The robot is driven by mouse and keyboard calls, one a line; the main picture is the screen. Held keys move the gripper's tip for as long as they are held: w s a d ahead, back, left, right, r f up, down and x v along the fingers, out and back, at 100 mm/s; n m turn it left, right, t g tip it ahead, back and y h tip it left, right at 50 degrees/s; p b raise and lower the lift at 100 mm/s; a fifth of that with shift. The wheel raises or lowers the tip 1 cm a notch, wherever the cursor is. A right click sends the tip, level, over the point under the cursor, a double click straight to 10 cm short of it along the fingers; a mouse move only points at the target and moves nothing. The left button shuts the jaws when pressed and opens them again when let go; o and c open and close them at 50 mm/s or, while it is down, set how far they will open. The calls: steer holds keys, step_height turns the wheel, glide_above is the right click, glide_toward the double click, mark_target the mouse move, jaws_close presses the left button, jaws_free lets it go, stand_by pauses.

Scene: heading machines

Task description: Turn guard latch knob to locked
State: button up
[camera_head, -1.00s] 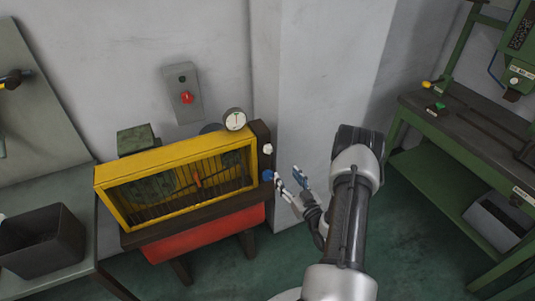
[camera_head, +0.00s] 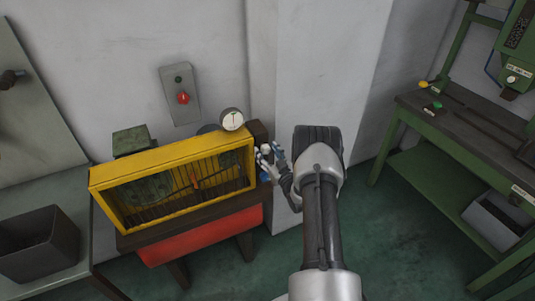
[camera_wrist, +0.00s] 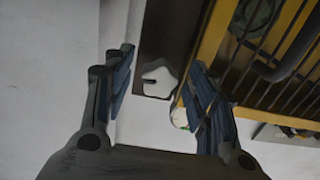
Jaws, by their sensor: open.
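The guard latch knob is a white, star-shaped knob with a dark slot, on the dark end post (camera_wrist: 153,45) of the yellow guard (camera_head: 170,165). In the wrist view the knob (camera_wrist: 158,80) lies between the blue-padded fingers of my gripper (camera_wrist: 160,72), and a gap shows on each side. In the camera_head view my gripper (camera_head: 271,156) is open at the right end of the guard, its fingers around the white knob, which they partly hide. I cannot tell whether the fingertips reach past the knob.
A dial gauge (camera_head: 232,119) stands on top of the guard close to my gripper. A grey box with a red button (camera_head: 183,97) hangs on the wall behind. A wall corner (camera_head: 320,80) stands just right of the machine. A dark bin (camera_head: 38,245) sits at left.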

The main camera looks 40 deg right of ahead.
steer(key=shift+c, duration=0.2)
steer(key=c, duration=1.1)
steer(key=shift+o, duration=0.2)
steer(key=shift+n+b, duration=0.35)
steer(key=shift+n, duration=0.05)
steer(key=n+b, duration=0.4)
steer(key=shift+d+f+b, duration=0.1)
steer(key=shift+f+b, duration=0.05)
steer(key=shift+b, duration=0.2)
steer(key=n+b, duration=0.5)
steer(key=b, duration=0.1)
steer(key=shift+n, duration=0.4)
steer(key=n+b, duration=0.3)
steer(key=shift+n, duration=0.3)
steer(key=shift+r+n+b, duration=0.2)
steer(key=shift+n, duration=0.75)
steer(key=shift+r+n+b, duration=0.15)
steer(key=shift+n+b, duration=0.05)
steer(key=shift+n, duration=0.75)
